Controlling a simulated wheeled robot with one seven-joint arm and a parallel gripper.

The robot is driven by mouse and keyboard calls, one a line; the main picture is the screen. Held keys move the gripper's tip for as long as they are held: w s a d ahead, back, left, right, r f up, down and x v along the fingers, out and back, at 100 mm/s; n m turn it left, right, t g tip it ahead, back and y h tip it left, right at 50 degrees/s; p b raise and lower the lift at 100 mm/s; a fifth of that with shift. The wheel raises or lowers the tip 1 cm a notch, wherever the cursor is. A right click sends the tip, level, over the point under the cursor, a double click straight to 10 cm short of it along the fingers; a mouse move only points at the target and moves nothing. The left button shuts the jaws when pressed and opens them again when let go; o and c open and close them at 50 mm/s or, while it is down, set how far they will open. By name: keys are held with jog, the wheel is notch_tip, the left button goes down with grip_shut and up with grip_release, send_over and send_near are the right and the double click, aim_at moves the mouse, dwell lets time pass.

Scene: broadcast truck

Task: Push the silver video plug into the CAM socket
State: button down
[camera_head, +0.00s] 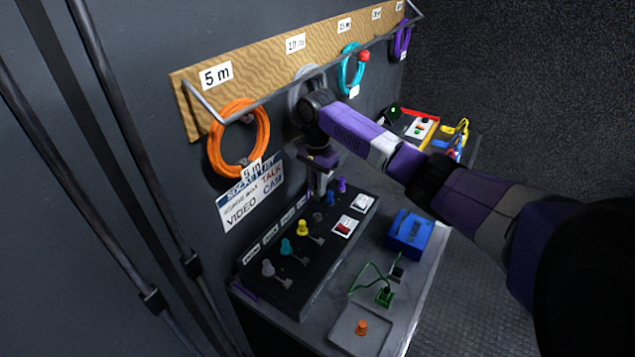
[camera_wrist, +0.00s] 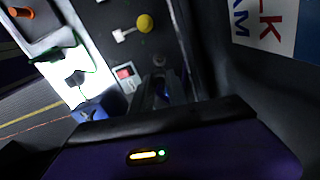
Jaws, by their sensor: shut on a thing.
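My gripper (camera_head: 318,194) is over the far half of the black socket panel (camera_head: 325,262), pointing down, its fingers shut. What it grips is mostly hidden; I take it to be the silver video plug. In the wrist view the fingers (camera_wrist: 165,88) reach down near a small grey round piece (camera_wrist: 159,60) by the panel; I cannot tell if this is the plug or part of a socket. The CAM socket's label is not readable. A wall sign (camera_head: 250,196) carries the words VIDEO and CAM.
Grey (camera_head: 268,268), teal (camera_head: 285,247) and yellow (camera_head: 303,228) knobs stand along the panel, with small levers beside them. Blue and purple knobs are close to my gripper. A blue box (camera_head: 409,233), a green cable (camera_head: 383,296) and a tray (camera_head: 345,343) with an orange piece are at the right.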

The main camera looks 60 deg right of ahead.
aim_at(317, 199)
jog(key=shift+f+b, duration=0.9)
jog(key=shift+f, duration=1.9)
jog(key=shift+p, duration=1.3)
jog(key=shift+f+b, duration=0.55)
jog(key=shift+f, duration=0.6)
jog(key=c, duration=1.2)
grip_release()
jog(key=shift+r+b, duration=0.55)
jog(key=shift+r, duration=3.35)
